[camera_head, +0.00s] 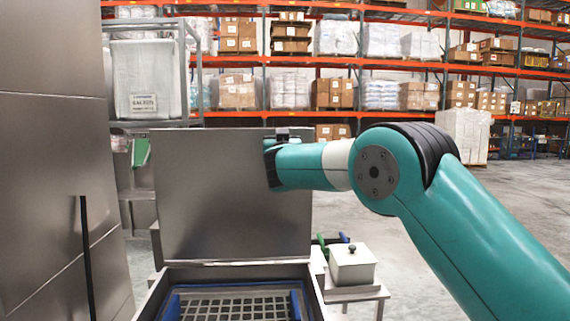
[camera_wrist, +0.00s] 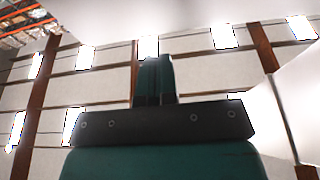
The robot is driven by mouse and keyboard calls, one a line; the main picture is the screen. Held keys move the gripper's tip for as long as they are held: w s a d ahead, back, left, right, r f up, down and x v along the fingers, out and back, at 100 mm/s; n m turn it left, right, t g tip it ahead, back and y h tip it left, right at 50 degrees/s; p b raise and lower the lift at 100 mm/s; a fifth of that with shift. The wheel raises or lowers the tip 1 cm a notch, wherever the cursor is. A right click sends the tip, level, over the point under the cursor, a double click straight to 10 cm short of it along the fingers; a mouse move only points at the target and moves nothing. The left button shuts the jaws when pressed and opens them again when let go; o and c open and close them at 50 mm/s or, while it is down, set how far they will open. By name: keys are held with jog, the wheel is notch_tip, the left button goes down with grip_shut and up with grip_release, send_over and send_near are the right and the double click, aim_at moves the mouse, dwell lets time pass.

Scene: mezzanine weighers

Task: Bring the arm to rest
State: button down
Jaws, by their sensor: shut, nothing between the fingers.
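My teal arm reaches in from the right in the head view, with its far end in front of a raised steel panel. The fingers of my gripper cannot be made out in that view. In the wrist view my gripper (camera_wrist: 154,80) is shut, its two dark fingers together with nothing between them.
The steel panel (camera_head: 225,215) stands upright behind an open bin with a blue-edged grid (camera_head: 235,308). A lidded steel box (camera_head: 352,264) sits on a small stand at right. A tall steel cabinet (camera_head: 50,150) fills the left. Racks with boxes (camera_head: 340,93) stand far back.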

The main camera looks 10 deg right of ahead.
jog(key=s+f+n+g+y+b, duration=0.1)
jog(key=s+f+g, duration=0.6)
jog(key=s, duration=1.1)
jog(key=s+f+n+g+y+b, duration=0.2)
jog(key=s+f+g, duration=0.5)
jog(key=s, duration=1.1)
jog(key=s+f+n+g+y+b, duration=0.2)
jog(key=s+f+n+g, duration=0.3)
jog(key=s+f, duration=0.6)
jog(key=s+g+y, duration=0.1)
jog(key=s+g, duration=0.1)
jog(key=s, duration=0.5)
jog(key=shift+d, duration=0.4)
